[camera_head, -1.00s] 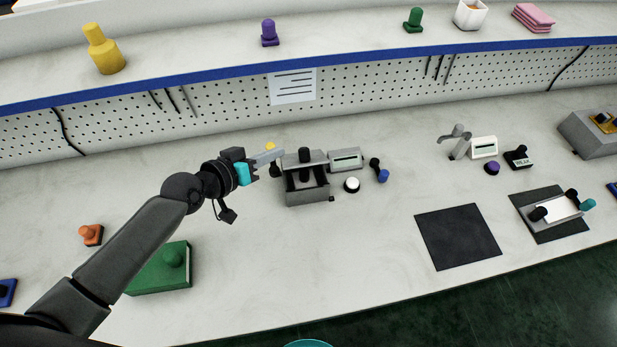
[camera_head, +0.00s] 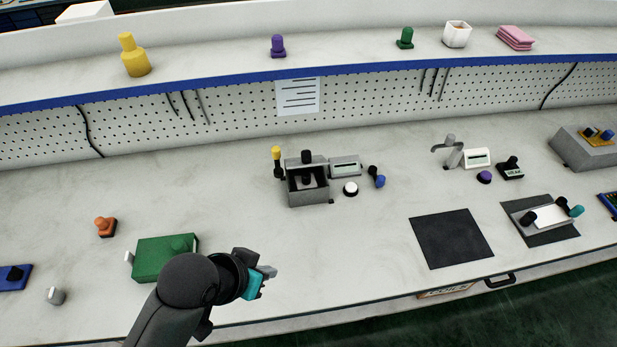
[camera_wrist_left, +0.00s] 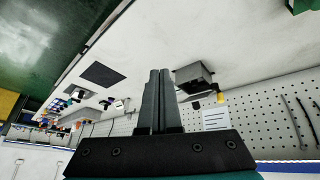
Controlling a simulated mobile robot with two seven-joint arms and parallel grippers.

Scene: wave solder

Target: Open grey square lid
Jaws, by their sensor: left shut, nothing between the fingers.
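The grey square box (camera_head: 309,197) stands on the bench in the middle of the head view. Its grey square lid (camera_head: 293,162) is raised at the back edge, with a black knob (camera_head: 306,156) on it, and the box's dark inside shows from above. My left gripper (camera_head: 267,273) is shut and empty over the front of the bench, well in front of the box and touching nothing. In the left wrist view my shut fingers (camera_wrist_left: 158,95) point over the bench, with the box (camera_wrist_left: 192,78) beyond and to the right. My right gripper is not in view.
A yellow-topped black tool (camera_head: 277,162) stands just left of the box; a grey display unit (camera_head: 346,166) and white button (camera_head: 350,188) are on its right. A green box (camera_head: 165,258) lies beside my left arm. Bench between gripper and box is clear.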

